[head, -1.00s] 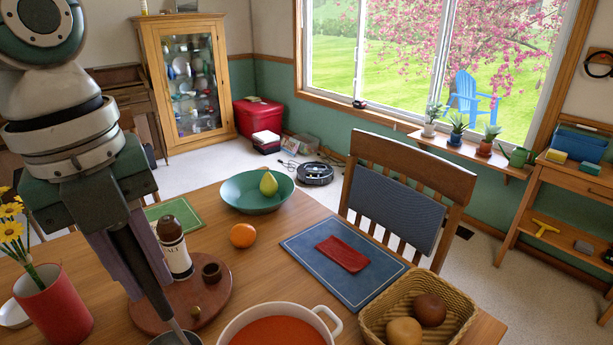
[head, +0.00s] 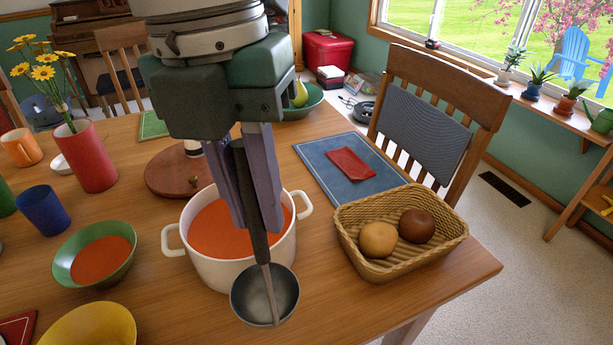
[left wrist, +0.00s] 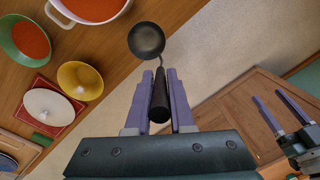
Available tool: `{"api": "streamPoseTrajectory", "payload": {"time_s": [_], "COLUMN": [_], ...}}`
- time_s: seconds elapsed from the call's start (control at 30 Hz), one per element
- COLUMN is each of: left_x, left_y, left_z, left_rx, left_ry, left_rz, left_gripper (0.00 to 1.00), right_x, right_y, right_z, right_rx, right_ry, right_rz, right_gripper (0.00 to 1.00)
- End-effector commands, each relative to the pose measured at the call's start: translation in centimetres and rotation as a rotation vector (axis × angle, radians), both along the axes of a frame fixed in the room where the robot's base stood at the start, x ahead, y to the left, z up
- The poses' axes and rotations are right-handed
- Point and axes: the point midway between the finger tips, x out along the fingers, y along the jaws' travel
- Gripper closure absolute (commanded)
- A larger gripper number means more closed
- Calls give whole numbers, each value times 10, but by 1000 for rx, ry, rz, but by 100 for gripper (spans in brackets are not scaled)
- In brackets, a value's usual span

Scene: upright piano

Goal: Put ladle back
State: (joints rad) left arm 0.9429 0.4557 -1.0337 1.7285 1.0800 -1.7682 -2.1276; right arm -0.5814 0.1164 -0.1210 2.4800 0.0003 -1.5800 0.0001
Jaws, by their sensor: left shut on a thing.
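My left gripper (head: 257,222) is shut on the dark handle of the ladle (head: 265,298) and points down. The ladle's grey metal bowl hangs lowest, in front of the near side of the white two-handled pot (head: 220,270), which holds orange-red soup.
A wicker basket (head: 350,240) with two rolls stands right of the pot. A green bowl (head: 65,262) of soup and a yellow bowl (head: 90,328) are at the left. A round wooden board (head: 160,178) lies behind the pot. Bare wood shows at the table's front right.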

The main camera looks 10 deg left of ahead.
Motion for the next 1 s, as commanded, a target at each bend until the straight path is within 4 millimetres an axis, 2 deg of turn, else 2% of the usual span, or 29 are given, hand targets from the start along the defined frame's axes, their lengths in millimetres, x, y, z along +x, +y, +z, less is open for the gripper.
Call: {"api": "streamPoseTrajectory", "payload": {"time_s": [0.03, 0.13, 0.37, 0.6, 1.0], "left_x": [-1, -1, 0, 0, 0], "left_y": [0, 0, 0, 0, 0], "left_z": [-15, -37, -60, -95, -101], "left_rx": [1, 1, 0, 0, 0], "left_ry": [4, 3, 0, 0, -3], "left_rz": [1, 1, 0, 0, -1], "left_gripper": [100, 100, 100, 100, 100], "right_x": [0, 0, 0, 1, 1], "right_y": [0, 0, 0, 0, -2], "right_z": [-2, -3, -5, -10, -11], "right_rx": [0, 0, 0, -1, -8], "right_ry": [-1, -1, -1, -1, -2], "right_rz": [0, -1, 0, 0, 4], "right_gripper": [35, 35, 35, 35, 35]}}
